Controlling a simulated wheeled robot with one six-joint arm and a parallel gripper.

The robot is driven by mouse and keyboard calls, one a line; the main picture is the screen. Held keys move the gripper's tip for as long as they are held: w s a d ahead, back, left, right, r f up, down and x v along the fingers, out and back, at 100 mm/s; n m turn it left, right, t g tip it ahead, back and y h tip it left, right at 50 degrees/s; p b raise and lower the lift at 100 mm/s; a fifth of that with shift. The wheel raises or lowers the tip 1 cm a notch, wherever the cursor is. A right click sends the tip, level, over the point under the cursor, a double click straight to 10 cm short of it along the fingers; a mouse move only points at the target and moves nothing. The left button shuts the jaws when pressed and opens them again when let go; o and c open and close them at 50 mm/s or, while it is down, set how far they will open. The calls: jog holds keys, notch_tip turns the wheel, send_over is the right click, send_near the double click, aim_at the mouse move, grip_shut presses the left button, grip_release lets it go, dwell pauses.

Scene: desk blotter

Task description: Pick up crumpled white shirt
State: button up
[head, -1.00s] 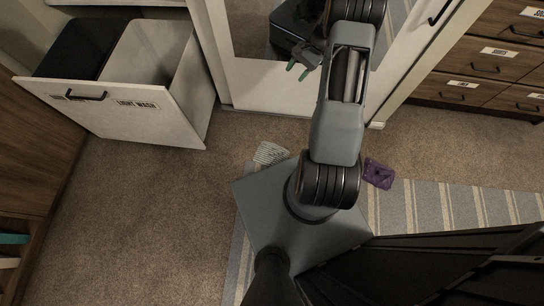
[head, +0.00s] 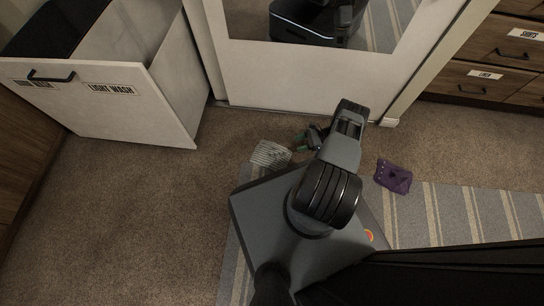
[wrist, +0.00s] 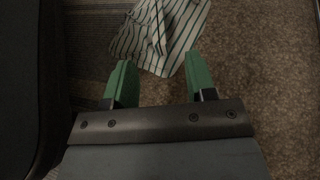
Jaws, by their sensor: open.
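The crumpled white shirt (head: 270,154) with dark stripes lies on the carpet just in front of my base in the head view. In the wrist view the striped shirt (wrist: 160,38) lies just beyond and between the fingertips, partly over the rug edge. My gripper (wrist: 156,75) is open, with its two green fingers apart and nothing between them. In the head view my gripper (head: 304,140) is low, just right of the shirt and partly hidden by my arm.
A purple folded cloth (head: 393,177) lies to the right by the striped rug (head: 450,213). An open hamper drawer labelled LIGHT WASH (head: 100,100) stands at left. A mirrored white door (head: 290,85) is ahead. Wooden drawers (head: 490,70) stand at right. Carpet at left is clear.

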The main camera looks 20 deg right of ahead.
aim_at(279, 151)
jog(key=x, duration=0.5)
jog(key=shift+a+f, duration=0.1)
jog(key=shift+a, duration=0.2)
jog(key=shift+b+x, duration=0.8)
jog(key=shift+x, duration=1.95)
jog(key=shift+s+f, duration=0.1)
jog(key=shift+s, duration=0.05)
jog(key=shift+d, duration=0.1)
grip_shut()
